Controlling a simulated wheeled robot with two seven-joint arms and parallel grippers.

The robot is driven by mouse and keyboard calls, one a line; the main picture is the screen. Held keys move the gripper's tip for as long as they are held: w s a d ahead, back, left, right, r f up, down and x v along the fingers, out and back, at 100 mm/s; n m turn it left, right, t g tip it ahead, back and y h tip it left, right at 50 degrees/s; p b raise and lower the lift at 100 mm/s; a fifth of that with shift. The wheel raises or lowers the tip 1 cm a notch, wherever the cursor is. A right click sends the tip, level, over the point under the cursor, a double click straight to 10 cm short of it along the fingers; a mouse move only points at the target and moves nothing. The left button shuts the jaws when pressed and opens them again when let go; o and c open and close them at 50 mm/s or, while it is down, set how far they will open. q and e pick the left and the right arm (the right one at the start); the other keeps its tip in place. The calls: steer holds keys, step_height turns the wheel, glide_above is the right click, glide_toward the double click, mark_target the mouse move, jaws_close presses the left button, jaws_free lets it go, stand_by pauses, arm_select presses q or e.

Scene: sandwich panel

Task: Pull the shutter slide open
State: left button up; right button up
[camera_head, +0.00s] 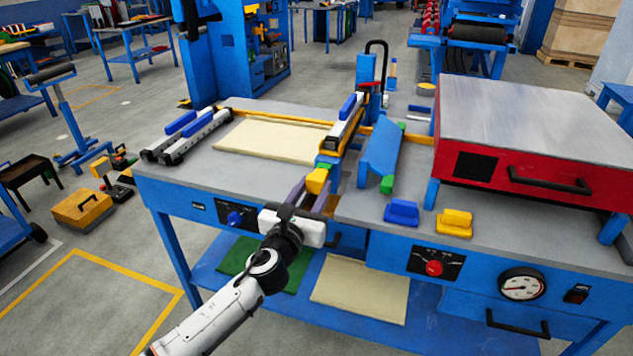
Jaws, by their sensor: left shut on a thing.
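The shutter slide appears to be the narrow part with a yellow block and a green end (318,178) at the front edge of the blue workbench, below the long blue and white bar. My left gripper (313,192) reaches it from the front, with its fingers pointing away from me. It is shut on the yellow block. The fingers hide part of the block and of the bench edge beneath it. I cannot tell how far open the slide is. My right gripper is not in view.
A cream sheet (270,138) lies on the bench to the left, by two rails (190,133). A blue angled plate (381,148) stands right of the slide. A red box with a metal top (535,120) fills the right side. Blue and yellow blocks (455,222) sit near the front edge.

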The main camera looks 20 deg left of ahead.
arm_select(q)
steer(key=shift+s+p, duration=0.45)
steer(key=shift+s, duration=0.9)
steer(key=o, duration=0.9)
steer(key=shift+s, duration=0.1)
steer(key=shift+s+a+p, duration=0.1)
steer(key=shift+s+p, duration=0.3)
steer(key=shift+s, duration=0.85)
glide_toward(314, 188)
steer(key=shift+s+a+p, duration=0.1)
steer(key=shift+s+p, duration=0.35)
steer(key=shift+s, duration=0.6)
steer(key=shift+f, duration=0.1)
